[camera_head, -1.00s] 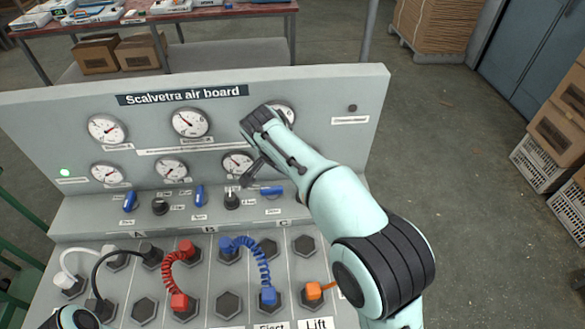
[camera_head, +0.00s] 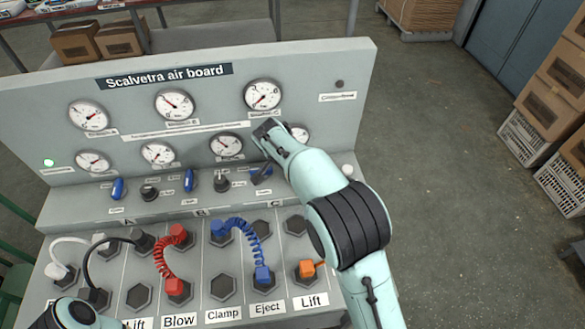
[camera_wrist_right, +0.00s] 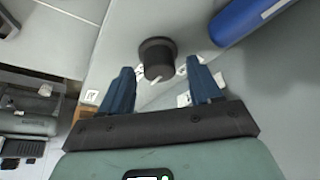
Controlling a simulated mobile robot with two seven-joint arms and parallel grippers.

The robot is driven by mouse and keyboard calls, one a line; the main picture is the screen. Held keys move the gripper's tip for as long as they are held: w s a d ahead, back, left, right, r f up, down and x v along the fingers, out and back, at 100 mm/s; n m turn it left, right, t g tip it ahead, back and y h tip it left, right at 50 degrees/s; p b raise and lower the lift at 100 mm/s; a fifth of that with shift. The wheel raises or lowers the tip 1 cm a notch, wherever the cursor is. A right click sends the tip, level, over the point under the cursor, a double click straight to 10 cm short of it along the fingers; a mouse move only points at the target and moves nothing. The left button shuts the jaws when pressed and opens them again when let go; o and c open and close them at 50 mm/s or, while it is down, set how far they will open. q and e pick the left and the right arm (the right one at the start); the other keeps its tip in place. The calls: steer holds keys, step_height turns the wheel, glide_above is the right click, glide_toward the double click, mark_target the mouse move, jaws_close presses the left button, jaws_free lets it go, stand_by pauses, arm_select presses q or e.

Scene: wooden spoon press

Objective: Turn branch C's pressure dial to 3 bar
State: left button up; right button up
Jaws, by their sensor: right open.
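The air board (camera_head: 60,140) stands in the head view with black dials at branch A (camera_head: 149,193) and branch B (camera_head: 221,181). Branch C's dial is not visible there; my right arm covers that area. My right gripper (camera_head: 260,176) is low over branch C's blue handle, which it partly hides. In the right wrist view a black dial (camera_wrist_right: 157,58) with a white pointer shows ahead of and between the open fingers; no grip shows. A blue handle (camera_wrist_right: 248,18) lies beside it. My left arm (camera_head: 75,313) shows at the lower left; its fingers are not visible.
Branch C's upper gauge (camera_head: 263,94) is clear; its lower gauge (camera_head: 298,132) is partly covered by my arm. Red (camera_head: 164,255) and blue (camera_head: 258,238) coiled hoses, plus other hoses, cross the socket panel in front. Cardboard boxes (camera_head: 555,120) stand at the right.

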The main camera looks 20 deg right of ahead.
steer(key=shift+f, duration=0.1)
steer(key=c, duration=1)
